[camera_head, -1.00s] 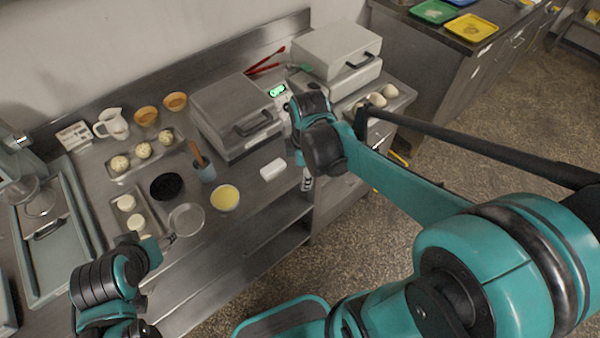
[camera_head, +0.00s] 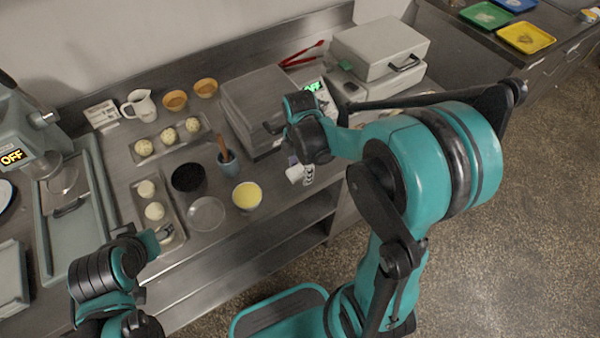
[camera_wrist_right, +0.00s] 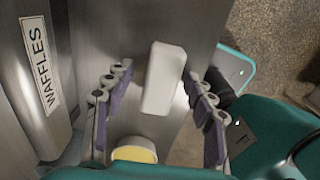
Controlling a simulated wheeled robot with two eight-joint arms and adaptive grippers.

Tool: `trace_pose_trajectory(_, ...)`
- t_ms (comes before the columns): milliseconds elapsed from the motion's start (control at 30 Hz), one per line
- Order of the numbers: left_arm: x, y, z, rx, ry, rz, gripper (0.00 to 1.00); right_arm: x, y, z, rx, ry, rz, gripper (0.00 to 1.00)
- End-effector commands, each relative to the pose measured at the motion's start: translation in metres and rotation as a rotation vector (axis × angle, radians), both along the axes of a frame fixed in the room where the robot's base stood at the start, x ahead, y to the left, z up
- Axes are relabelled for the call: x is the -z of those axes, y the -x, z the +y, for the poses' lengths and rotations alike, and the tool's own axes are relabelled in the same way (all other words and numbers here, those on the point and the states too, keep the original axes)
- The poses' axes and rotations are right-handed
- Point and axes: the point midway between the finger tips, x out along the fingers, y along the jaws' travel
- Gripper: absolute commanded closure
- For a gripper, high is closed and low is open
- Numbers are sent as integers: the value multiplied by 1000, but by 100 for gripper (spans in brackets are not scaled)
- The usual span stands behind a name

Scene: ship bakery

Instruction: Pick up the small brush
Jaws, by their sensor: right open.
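A brown handle (camera_head: 222,146) stands up out of a small blue cup (camera_head: 227,164) on the steel counter; it may be the small brush, but its lower end is hidden in the cup. My right gripper (camera_head: 303,176) points down over the counter front, right of the cup. In the right wrist view its fingers (camera_wrist_right: 160,88) are spread apart and empty, with a white block (camera_wrist_right: 165,75) in view between them. My left gripper (camera_head: 164,234) is low at the left, near a tray's front end; its opening is unclear.
A bowl of yellow liquid (camera_head: 247,195), a clear dish (camera_head: 207,213) and a dark round bowl (camera_head: 188,177) stand near the cup. A waffle iron (camera_head: 262,104) is behind. Trays with pale dough balls (camera_head: 169,136) lie to the left.

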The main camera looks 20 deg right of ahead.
Motion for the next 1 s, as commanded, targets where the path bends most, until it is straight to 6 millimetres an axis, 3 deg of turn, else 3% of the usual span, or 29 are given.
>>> trace_pose_trajectory(100, -1, 0, 0, 0, 0, 0, 47, -1, 0, 0, 0, 0, 0, 45)
trace_pose_trajectory(133, -1, 0, 0, 0, 0, 0, 47, -2, 0, 0, 0, 0, 0, 50)
trace_pose_trajectory(300, -1, 0, 0, 0, 0, 0, 47, -2, 0, 0, 0, 0, 0, 95)
trace_pose_trajectory(333, -1, 0, 0, 0, 0, 0, 47, -2, 0, 0, 0, 0, 0, 99)
trace_pose_trajectory(733, -4, 0, 0, 0, 0, 0, 47, -7, 0, 0, 0, 0, 0, 99)
trace_pose_trajectory(867, -11, 0, 0, 0, 0, 0, 47, -21, 0, 0, 0, 0, 0, 99)
trace_pose_trajectory(1000, -24, 0, 0, 0, 0, 0, 47, -47, 0, 0, 0, 0, 0, 99)
